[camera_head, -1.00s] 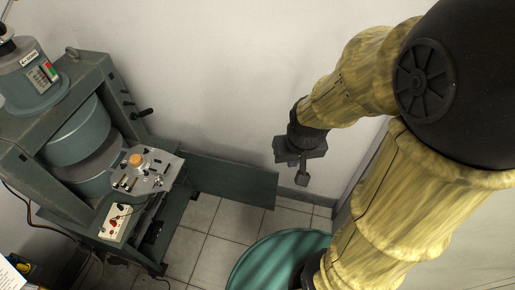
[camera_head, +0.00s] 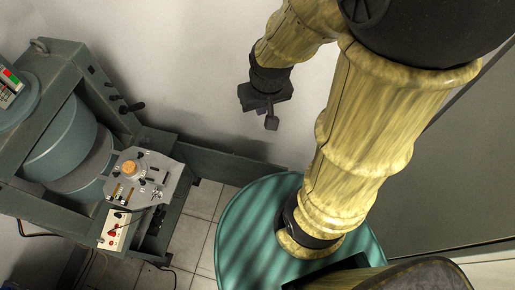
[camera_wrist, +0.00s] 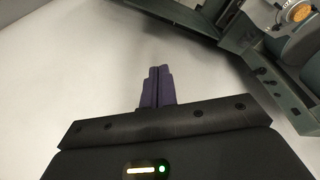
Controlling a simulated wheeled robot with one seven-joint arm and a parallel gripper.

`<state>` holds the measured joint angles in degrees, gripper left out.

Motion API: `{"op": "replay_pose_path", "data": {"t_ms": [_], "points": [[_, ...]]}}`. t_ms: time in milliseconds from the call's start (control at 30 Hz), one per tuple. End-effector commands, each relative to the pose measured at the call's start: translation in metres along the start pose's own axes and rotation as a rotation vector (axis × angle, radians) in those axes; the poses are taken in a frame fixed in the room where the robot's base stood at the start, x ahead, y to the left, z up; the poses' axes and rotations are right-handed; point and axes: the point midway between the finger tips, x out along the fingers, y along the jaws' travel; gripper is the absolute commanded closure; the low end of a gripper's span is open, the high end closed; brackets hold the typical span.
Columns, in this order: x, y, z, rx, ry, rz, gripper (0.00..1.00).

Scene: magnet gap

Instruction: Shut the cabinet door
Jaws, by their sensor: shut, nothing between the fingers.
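A large plain grey upright panel (camera_head: 450,165) fills the right of the head view behind my arm. It may be the cabinet or its door, but I cannot tell whether it is open. No handle or hinge shows on it. My gripper (camera_head: 271,122) hangs left of this panel, in front of the white wall, and touches nothing visible. In the wrist view, the purple fingers (camera_wrist: 157,87) are together and empty, with pale wall around them.
A green magnet machine (camera_head: 65,140) with a control panel (camera_head: 148,178) stands at the left. A low dark green slab (camera_head: 215,158) reaches right from it; it also shows in the wrist view (camera_wrist: 180,14). Tiled floor (camera_head: 205,205) is bare between machine and my base.

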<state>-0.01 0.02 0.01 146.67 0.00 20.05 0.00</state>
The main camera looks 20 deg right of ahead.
Motion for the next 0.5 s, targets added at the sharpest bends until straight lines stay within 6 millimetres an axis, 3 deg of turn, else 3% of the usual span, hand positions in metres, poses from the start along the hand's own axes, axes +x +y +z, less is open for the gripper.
{"op": "replay_pose_path", "data": {"t_ms": [367, 500], "points": [[0.000, 0.000, 0.000, 0.001, 0.000, 0.000, 1.00], [0.011, 0.001, -0.002, 0.016, -0.013, -0.002, 1.00]]}}
